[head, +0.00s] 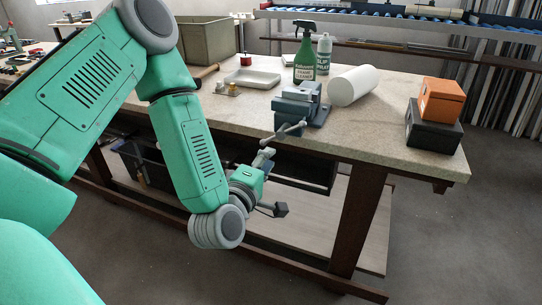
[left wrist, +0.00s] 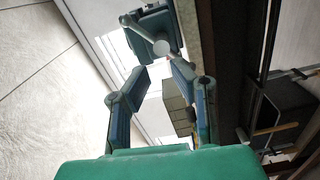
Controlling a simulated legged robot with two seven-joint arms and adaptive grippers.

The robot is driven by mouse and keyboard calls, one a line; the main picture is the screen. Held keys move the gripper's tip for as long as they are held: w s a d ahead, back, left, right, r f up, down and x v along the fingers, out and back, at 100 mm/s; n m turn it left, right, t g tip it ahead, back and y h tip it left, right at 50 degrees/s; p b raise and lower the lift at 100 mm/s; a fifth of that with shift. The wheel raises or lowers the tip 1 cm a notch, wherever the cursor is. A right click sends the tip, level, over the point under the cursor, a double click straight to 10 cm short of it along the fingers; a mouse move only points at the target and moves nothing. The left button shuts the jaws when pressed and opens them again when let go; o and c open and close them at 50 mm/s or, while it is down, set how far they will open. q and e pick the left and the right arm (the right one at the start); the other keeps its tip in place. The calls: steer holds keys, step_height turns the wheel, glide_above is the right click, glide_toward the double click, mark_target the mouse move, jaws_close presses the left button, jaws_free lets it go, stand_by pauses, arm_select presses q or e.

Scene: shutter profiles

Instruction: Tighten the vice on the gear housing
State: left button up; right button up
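The blue-grey vice (head: 312,112) is mounted at the front edge of the workbench, with its handle bar (head: 291,130) sticking out in front. A light grey piece (head: 305,88) sits at the top of the vice; I cannot tell clearly whether it is the gear housing. My left gripper (head: 275,181) is below and in front of the handle, apart from it, with its fingers spread and empty. In the left wrist view the open fingers (left wrist: 159,68) point towards the vice (left wrist: 150,22) and the round end of its handle (left wrist: 161,47). My right gripper is not in view.
On the workbench (head: 375,135) stand a green spray bottle (head: 304,62), a white roll (head: 353,86), a pale tray (head: 252,78) and an orange box (head: 441,100) on a black case (head: 433,131). A lower shelf (head: 320,217) runs beneath. Open floor lies in front.

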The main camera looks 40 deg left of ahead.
arm_select(q)
steer(key=r+m+h+p, duration=0.1)
steer(key=r, duration=0.1)
steer(key=w+r+m+h+p, duration=0.1)
steer(key=m, duration=0.1)
steer(key=w+a+r+m+p, duration=0.1)
steer(key=r+m, duration=0.1)
steer(key=shift+w+a+r+g+h+p, duration=0.1)
steer(key=shift+w+r+g+h+p, duration=0.2)
steer(key=shift+h+p, duration=0.1)
jaws_close()
step_height(320, 180, up, 6)
steer(key=a+m+g+h+p, duration=0.2)
steer(key=a+m+p, duration=0.15)
steer(key=m, duration=0.35)
glide_above(284, 131)
steer(key=a, duration=0.1)
step_height(284, 131, down, 4)
steer(key=shift+w+r+g, duration=0.1)
steer(key=shift+g, duration=0.3)
steer(key=shift+d+f, duration=1.1)
steer(key=shift+f, duration=0.15)
steer(key=shift+s+d+f, duration=0.15)
steer(key=shift+s+d, duration=0.05)
steer(key=shift+d, duration=0.3)
steer(key=shift+w+a+f, duration=0.1)
steer(key=shift+a, duration=0.15)
steer(key=shift+m+y, duration=0.3)
steer(key=shift+d, duration=0.1)
